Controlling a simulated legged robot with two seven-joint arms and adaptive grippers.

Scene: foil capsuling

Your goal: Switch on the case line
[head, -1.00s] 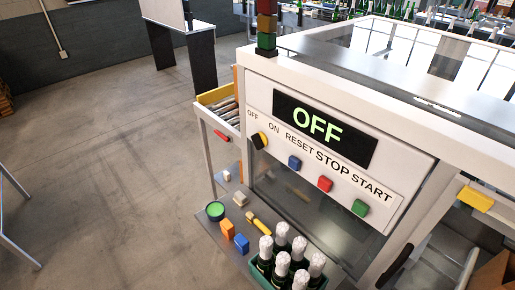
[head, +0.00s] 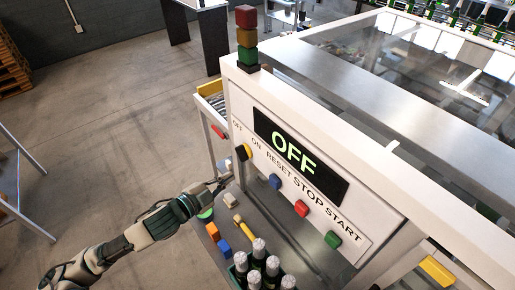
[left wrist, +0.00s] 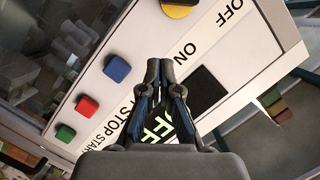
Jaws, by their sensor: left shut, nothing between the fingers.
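The white control panel (head: 350,222) carries a display (head: 300,158) reading "OFF" in green letters. A yellow and black selector knob (head: 243,152) sits by the OFF and ON labels; it is partly cut off at the top of the left wrist view (left wrist: 178,8). A blue button (head: 275,181), red button (head: 301,208) and green button (head: 333,239) follow in a row. My left gripper (head: 226,180) is below and left of the knob in the head view. Its fingers (left wrist: 160,66) are shut and empty, apart from the knob. My right gripper is not in view.
A stack light (head: 246,38) stands on the machine's corner. Below the panel, a shelf holds foil-topped bottles (head: 258,262), an orange block (head: 212,231), a blue block (head: 224,247) and a yellow-handled tool (head: 239,225). Open floor lies to the left.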

